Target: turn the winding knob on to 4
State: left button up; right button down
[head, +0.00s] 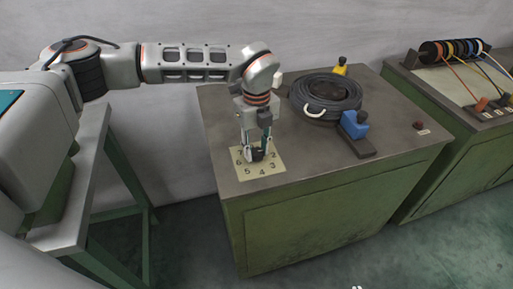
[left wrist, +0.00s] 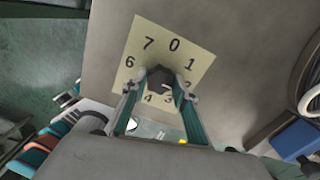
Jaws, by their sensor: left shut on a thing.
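The winding knob (head: 256,155) is small and dark and stands on a cream number plate (head: 264,171) on the green machine's top. In the left wrist view the knob (left wrist: 158,75) sits mid-plate, with numbers around it on the plate (left wrist: 146,35). My left gripper (head: 256,152) points down over the plate, shut on the knob, one finger on each side; it also shows in the left wrist view (left wrist: 158,88). A small pale mark shows on the knob's lower side; I cannot tell which number it faces. My right gripper is not in view.
A black cable coil (head: 325,97) lies on the same top (head: 215,110), with a blue-handled block (head: 355,125) and a yellow piece (head: 341,67) beside it. A second bench (head: 440,95) with coloured wire spools stands right.

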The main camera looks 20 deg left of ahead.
pick_arm(q)
jog(key=m+p, duration=0.1)
jog(key=m, duration=0.2)
jog(key=shift+r+m, duration=0.15)
jog(key=shift+m, duration=0.15)
jog(key=m+p, duration=0.1)
jog(key=m, duration=0.3)
jog(key=shift+m+p, duration=0.3)
jog(key=shift+p, duration=0.05)
jog(key=m+p, duration=0.1)
jog(key=m, duration=0.3)
jog(key=shift+m+p, duration=0.3)
jog(key=shift+m, duration=2.2)
jog(key=o, duration=1.1)
